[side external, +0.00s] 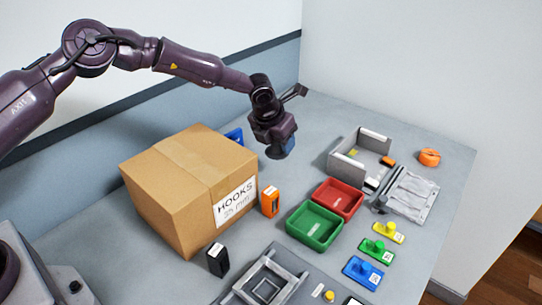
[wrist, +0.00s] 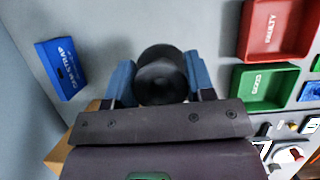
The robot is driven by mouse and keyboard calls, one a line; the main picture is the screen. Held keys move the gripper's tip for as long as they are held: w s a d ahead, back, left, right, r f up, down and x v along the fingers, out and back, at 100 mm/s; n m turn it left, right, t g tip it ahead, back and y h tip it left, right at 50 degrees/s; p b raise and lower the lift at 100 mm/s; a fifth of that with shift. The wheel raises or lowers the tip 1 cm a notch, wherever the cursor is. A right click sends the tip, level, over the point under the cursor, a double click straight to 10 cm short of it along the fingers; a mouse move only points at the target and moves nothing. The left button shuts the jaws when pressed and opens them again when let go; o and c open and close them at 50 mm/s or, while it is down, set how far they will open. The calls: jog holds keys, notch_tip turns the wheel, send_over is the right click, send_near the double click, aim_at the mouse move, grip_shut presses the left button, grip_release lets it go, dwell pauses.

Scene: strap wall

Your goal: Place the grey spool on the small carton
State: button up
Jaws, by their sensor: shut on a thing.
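In the wrist view a dark round spool (wrist: 161,76) sits between the two blue fingers of my gripper (wrist: 160,85), which is shut on it. In the side view my gripper (side external: 281,149) points down above the bench, right of and behind a brown cardboard carton (side external: 165,200) labelled HOOKS. The carton is closed, taped and large beside the other items; a brown corner (wrist: 62,156) shows at lower left in the wrist view. I see no other brown carton. A small blue box (wrist: 63,67) marked CAM STRAP stands apart from my gripper.
A red bin (side external: 338,198) and a green bin (side external: 314,226) stand right of the carton. An orange box (side external: 270,202) and a black box (side external: 217,259) stand near it. A grey open tray (side external: 345,163) and an orange roll (side external: 429,157) lie farther right.

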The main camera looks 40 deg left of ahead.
jog(key=s+a+r, duration=0.2)
jog(key=r, duration=0.8)
jog(key=s+a+r, duration=0.1)
jog(key=r, duration=0.9)
jog(key=s+a+r+n, duration=0.1)
jog(key=s+r, duration=0.2)
jog(key=s, duration=0.3)
jog(key=s+a+r, duration=0.2)
jog(key=s+r, duration=0.2)
jog(key=s, duration=0.3)
jog(key=s+a+f+n+y, duration=0.1)
jog(key=s+a+f+n, duration=0.1)
jog(key=s, duration=1)
jog(key=n, duration=0.1)
send_near(192, 154)
jog(key=shift+w+a+f+y, duration=0.2)
jog(key=shift+w+f+y, duration=0.1)
jog(key=shift+w+f, duration=0.6)
jog(key=shift+w+f+g, duration=0.25)
jog(key=shift+g, duration=0.05)
jog(key=shift+f, duration=1.55)
